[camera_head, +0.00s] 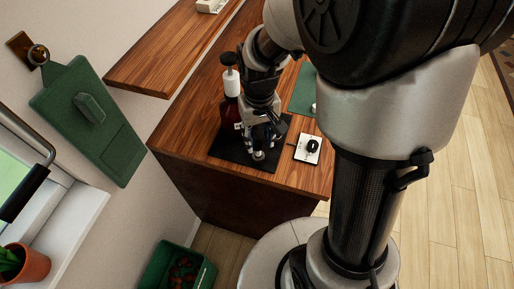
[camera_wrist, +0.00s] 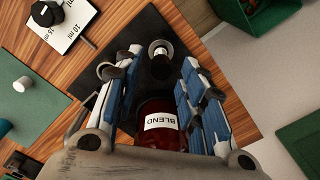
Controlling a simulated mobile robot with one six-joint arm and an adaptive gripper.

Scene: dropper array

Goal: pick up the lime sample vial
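The vial lies just beyond the gap, near the fingertips, apart from both. In the head view my gripper (camera_head: 259,142) hangs low over the mat.
A dark red bottle labelled BLEND (camera_wrist: 162,128) stands close behind the fingers; its white cap (camera_head: 230,82) shows in the head view. A white card with a black knob (camera_head: 308,148) lies right of the mat. A green mat (camera_head: 302,90) lies further back.

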